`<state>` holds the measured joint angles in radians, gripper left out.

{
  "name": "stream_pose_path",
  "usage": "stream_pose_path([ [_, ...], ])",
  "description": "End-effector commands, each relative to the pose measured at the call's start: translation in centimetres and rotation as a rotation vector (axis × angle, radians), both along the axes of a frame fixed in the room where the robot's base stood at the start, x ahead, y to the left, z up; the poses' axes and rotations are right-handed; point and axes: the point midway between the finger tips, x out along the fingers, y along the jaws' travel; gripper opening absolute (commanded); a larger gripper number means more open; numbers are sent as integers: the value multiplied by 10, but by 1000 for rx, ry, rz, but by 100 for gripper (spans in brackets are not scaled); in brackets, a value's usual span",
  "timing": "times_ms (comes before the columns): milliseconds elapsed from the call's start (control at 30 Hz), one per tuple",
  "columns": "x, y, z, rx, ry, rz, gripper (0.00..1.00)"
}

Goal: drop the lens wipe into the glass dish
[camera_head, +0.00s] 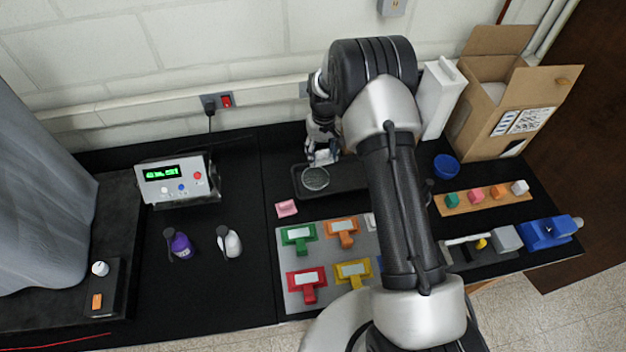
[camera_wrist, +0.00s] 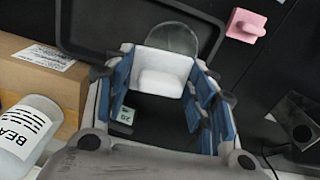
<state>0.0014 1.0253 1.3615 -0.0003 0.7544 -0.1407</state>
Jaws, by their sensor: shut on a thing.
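My gripper (camera_wrist: 160,78) is shut on the lens wipe (camera_wrist: 162,64), a white piece with a raised tab, held between the blue-padded fingers. The clear, round glass dish (camera_wrist: 172,37) shows just beyond the wipe in the wrist view, and the wipe covers part of its near rim. In the head view the glass dish (camera_head: 315,179) stands in a black tray (camera_head: 342,188), with my gripper (camera_head: 322,158) close above its far edge. The wipe is hard to make out there. The height of the wipe over the dish cannot be told.
A board with coloured pieces (camera_head: 300,235) is in front. A blue bowl (camera_head: 446,166), white container (camera_head: 440,97) and open cardboard box (camera_head: 505,95) stand right. A display unit (camera_head: 177,182) stands left.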

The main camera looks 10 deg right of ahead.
Motion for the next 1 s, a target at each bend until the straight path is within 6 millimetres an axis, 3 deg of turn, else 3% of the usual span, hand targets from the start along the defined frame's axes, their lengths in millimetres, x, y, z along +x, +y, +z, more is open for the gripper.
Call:
stream_pose_path([
  [300,-1,1,-39,0,1,0,32],
  [633,0,1,-43,0,-1,0,32],
  [667,0,1,-43,0,0,0,52],
  [1000,0,1,-43,0,0,0,74],
])
